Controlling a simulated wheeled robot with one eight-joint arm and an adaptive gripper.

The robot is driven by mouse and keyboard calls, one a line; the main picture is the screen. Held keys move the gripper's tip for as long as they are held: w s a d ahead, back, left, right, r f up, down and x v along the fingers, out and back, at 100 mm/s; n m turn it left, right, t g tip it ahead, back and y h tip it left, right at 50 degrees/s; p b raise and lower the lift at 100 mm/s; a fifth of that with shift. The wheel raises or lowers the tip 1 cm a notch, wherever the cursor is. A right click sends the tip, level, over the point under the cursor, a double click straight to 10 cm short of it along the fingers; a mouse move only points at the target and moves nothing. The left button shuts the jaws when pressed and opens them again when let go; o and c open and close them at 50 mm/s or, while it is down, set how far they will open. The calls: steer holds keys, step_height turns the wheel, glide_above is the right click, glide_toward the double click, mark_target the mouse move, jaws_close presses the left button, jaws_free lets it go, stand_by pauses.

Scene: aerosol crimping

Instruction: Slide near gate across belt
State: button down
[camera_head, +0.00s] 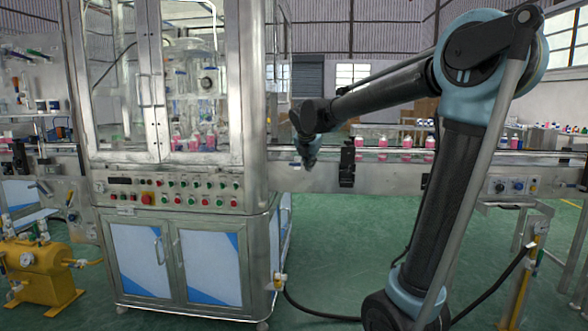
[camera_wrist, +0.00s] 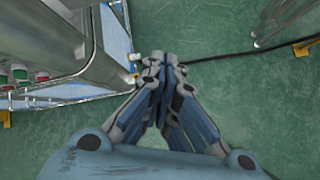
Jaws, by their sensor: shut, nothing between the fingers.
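The conveyor belt (camera_head: 468,155) runs right from the machine cabinet with pink bottles standing along it. A dark block-shaped unit (camera_head: 347,165) is mounted on the belt's near side and looks like the near gate. A smaller dark piece (camera_head: 359,143) shows behind it at the far side. My gripper (camera_head: 309,165) hangs pointing down just left of the dark unit, apart from it in the picture; the depth between them is unclear. In the wrist view my gripper (camera_wrist: 163,62) has its fingers together over the floor, holding nothing. The gate and belt do not clearly show there.
The glazed machine cabinet (camera_head: 165,240) stands left of my gripper, with its button panel (camera_head: 170,192) facing front; its edge (camera_wrist: 60,50) is close at left in the wrist view. A black hose (camera_head: 325,311) lies on the green floor. Open floor lies below the belt.

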steer(key=w+a+r+n+t, duration=0.1)
steer(key=w+a+r+n, duration=0.1)
steer(key=w+a+n, duration=0.45)
steer(key=m, duration=0.2)
glide_toward(294, 165)
steer(key=shift+n, duration=0.25)
steer(key=shift+w+d+f, duration=0.15)
steer(key=shift+w+f, duration=0.4)
steer(key=shift+f, duration=0.45)
steer(key=shift+w+d+f, duration=0.2)
steer(key=shift+w+f, duration=0.3)
steer(key=shift+f, duration=0.5)
steer(key=shift+w+d+f, duration=0.15)
steer(key=shift+w+f, duration=0.4)
steer(key=shift+f, duration=0.4)
steer(key=shift+a, duration=0.1)
